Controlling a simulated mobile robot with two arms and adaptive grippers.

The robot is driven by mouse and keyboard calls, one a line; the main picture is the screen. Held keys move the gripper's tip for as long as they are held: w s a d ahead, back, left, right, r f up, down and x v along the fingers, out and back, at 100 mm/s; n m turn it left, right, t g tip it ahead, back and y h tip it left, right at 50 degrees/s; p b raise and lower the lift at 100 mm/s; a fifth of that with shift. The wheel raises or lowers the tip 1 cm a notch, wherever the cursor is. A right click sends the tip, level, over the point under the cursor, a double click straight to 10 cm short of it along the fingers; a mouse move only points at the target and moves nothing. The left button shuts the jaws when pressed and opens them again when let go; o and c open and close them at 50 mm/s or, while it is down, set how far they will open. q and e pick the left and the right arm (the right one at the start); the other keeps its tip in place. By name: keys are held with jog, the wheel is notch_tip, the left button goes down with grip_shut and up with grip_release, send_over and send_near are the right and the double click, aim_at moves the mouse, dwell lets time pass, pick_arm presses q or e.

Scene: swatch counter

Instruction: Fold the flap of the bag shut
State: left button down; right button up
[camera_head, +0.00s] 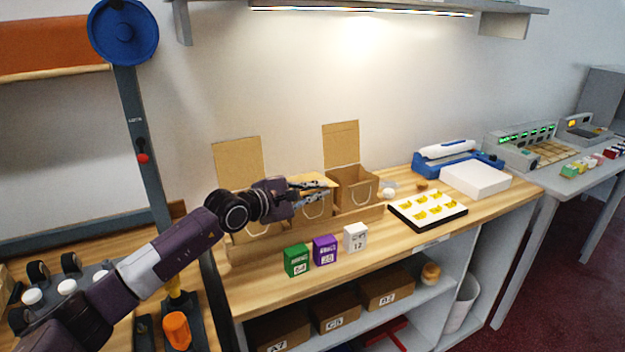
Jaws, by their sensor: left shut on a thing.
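Three brown paper bags with flaps stand in a row in a low wooden holder. The left bag (262,228) has its flap (238,161) standing upright, and so has the right bag (352,190) with its flap (341,145). The middle bag (318,211) has its flap (318,180) low over its top, partly hidden by my gripper. My left gripper (318,193) is at this flap and is shut on it, as far as the picture shows. It and its wrist also hide part of the left bag. My right gripper is out of view.
Green (296,260), purple (325,250) and white (356,236) blocks stand in front of the wooden holder (362,216). A tray of yellow pieces (401,212), a white box (475,180) and a blue device (432,163) are to the right. The counter's front strip is mostly clear.

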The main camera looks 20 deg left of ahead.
pick_arm(q)
jog(key=shift+s+d+f, duration=0.15)
jog(key=shift+f, duration=0.5)
jog(key=c, duration=2.2)
grip_release()
jog(key=v, duration=1.2)
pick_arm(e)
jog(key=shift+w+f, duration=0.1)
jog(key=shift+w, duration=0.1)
